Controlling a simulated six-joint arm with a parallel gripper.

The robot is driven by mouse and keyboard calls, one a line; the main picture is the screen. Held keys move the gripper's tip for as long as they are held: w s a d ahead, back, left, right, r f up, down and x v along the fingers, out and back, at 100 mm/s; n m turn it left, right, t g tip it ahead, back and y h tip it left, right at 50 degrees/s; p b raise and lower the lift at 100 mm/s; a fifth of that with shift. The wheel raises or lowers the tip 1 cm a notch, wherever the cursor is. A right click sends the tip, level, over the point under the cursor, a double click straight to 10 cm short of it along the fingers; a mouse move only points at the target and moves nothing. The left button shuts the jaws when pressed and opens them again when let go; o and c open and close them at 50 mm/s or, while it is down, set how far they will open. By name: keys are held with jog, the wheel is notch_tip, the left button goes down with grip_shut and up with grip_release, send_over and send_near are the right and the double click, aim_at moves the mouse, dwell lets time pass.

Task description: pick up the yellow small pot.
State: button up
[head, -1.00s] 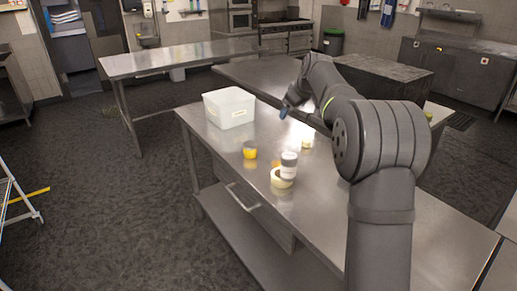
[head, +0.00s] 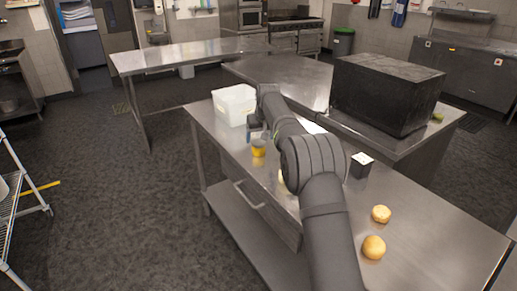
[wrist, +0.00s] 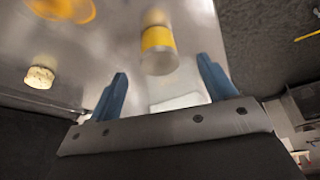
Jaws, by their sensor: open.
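The yellow small pot (head: 258,148) stands upright near the left edge of the steel table, beside the white tub. My gripper (head: 256,134) is just behind and above it in the head view. In the wrist view, my open gripper (wrist: 162,68) has its two blue fingers spread wide. A yellow-banded pot (wrist: 157,38) with a pale end shows between and beyond the fingertips, and looks like the same pot. Nothing is held. Whether the fingers touch the pot cannot be told.
The white tub (head: 235,103) stands close behind the gripper. A cream round item (wrist: 40,77) and a blurred orange item (wrist: 60,8) lie to the left in the wrist view. A dark box (head: 362,165) and two yellow round items (head: 374,247) are on the right of the table.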

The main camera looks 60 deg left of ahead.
aim_at(259, 143)
jog(key=shift+w+x, duration=0.2)
jog(key=shift+x, duration=3.8)
jog(key=shift+a+r, duration=0.1)
jog(key=shift+a, duration=0.05)
jog(key=c, duration=1.2)
jog(key=shift+o, duration=0.2)
jog(key=shift+r, duration=0.1)
